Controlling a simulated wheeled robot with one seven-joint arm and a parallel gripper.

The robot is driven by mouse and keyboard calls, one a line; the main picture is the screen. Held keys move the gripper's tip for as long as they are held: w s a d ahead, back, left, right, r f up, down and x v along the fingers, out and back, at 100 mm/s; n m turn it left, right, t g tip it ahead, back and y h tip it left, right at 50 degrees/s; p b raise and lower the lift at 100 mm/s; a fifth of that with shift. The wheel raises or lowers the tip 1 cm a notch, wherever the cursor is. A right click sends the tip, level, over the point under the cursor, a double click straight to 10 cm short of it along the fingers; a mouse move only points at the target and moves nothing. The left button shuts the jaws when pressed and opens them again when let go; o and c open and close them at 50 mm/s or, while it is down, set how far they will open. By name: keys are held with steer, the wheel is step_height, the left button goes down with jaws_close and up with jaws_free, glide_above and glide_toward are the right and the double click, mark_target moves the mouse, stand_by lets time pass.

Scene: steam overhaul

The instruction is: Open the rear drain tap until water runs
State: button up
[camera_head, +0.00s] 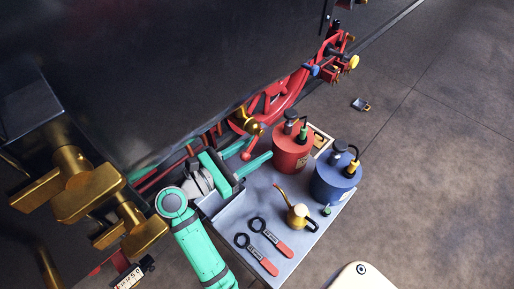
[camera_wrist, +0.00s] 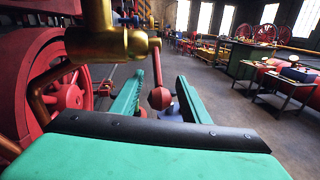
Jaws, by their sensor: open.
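A brass tap (camera_head: 245,121) with a red lever and red ball knob (camera_head: 246,156) sits low on the engine's side. In the wrist view its brass body (camera_wrist: 108,43) is close at upper left, and the lever hangs down to its red ball (camera_wrist: 159,97). My gripper (camera_head: 260,147) is open, its two green fingers pointing along the engine. In the wrist view my gripper (camera_wrist: 160,76) has the ball between its fingers, with gaps showing on both sides. No water shows. The tap's outlet cannot be made out.
A grey tray table (camera_head: 240,222) stands beside my arm, with a red can (camera_head: 291,152), a blue can (camera_head: 333,182), a brass oil can (camera_head: 299,216) and two spanners (camera_head: 268,236). Large brass fittings (camera_head: 85,193) jut out at left. Floor at right is mostly clear.

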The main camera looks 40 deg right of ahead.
steer(key=shift+d, duration=0.3)
jaws_close()
steer(key=shift+w, duration=0.1)
